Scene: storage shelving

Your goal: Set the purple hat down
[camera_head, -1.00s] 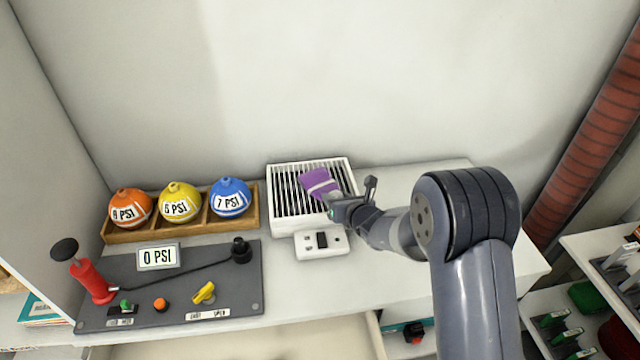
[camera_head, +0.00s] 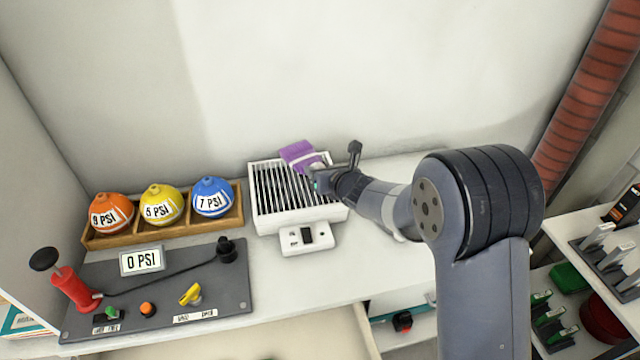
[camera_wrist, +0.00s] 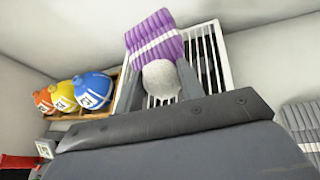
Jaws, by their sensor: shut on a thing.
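The purple hat (camera_head: 297,153) has a white band and a white pompom. My gripper (camera_head: 318,176) is shut on it, with the fingers on either side of the pompom in the wrist view (camera_wrist: 160,90). The purple hat in the wrist view (camera_wrist: 152,35) extends away from the fingers. In the head view it appears over the back part of a white slatted rack (camera_head: 256,205). I cannot tell for certain whether the hat touches the rack, but it looks held above it.
A white control box (camera_head: 290,246) with a dark switch sits before the rack. Left are a wooden tray (camera_head: 100,240) with orange, yellow and blue balls, and a grey panel (camera_head: 215,270) with a red pump (camera_head: 72,287). The wall is close behind. Counter right of the rack is mostly clear.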

